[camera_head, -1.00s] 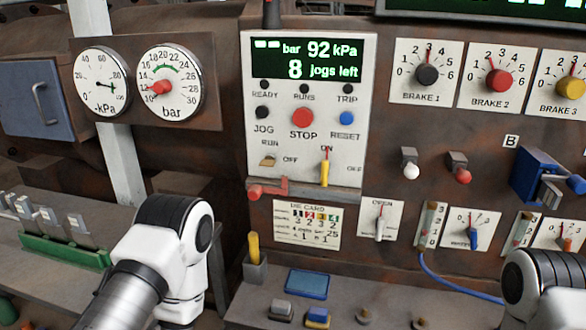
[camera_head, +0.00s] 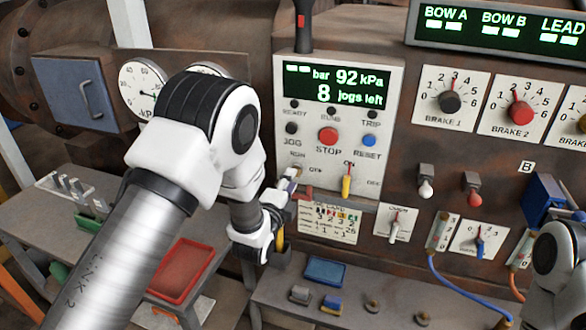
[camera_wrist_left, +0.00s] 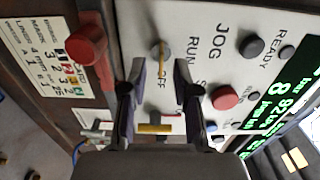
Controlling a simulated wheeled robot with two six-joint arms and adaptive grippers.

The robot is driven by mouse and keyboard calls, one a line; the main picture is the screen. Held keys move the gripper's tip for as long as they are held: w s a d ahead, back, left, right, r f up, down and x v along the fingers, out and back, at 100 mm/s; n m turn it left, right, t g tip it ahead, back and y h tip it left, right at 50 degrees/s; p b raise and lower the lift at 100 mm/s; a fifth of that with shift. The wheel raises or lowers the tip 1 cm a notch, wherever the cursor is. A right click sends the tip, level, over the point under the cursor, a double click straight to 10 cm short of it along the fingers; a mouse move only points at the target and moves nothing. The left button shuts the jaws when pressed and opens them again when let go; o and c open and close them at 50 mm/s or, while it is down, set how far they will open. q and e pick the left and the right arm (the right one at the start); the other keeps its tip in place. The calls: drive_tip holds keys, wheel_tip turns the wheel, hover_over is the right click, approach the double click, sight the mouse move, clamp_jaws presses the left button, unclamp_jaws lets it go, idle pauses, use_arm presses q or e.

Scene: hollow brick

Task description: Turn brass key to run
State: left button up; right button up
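The brass key (camera_wrist_left: 160,49) sits in its round switch on the white panel, beside the RUN and OFF lettering. In the left wrist view it is small and edge-on, between the fingertips. My left gripper (camera_wrist_left: 160,68) is open, one dark finger on each side of the key. I cannot tell whether either finger touches it. In the head view my left gripper (camera_head: 286,186) is at the panel's lower left, and the key is largely hidden there. My right gripper is out of view; only part of my right arm shows at the lower right.
The STOP button (camera_head: 328,137) and RESET button (camera_head: 369,140) are above. A ledge with a blue tray (camera_head: 326,271) lies below.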

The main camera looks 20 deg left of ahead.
use_arm(q)
drive_tip(key=w, duration=0.2)
drive_tip(key=shift+w+r+p, duration=0.1)
drive_tip(key=shift+w+p, duration=0.25)
drive_tip(key=shift+p, duration=0.05)
clamp_jaws()
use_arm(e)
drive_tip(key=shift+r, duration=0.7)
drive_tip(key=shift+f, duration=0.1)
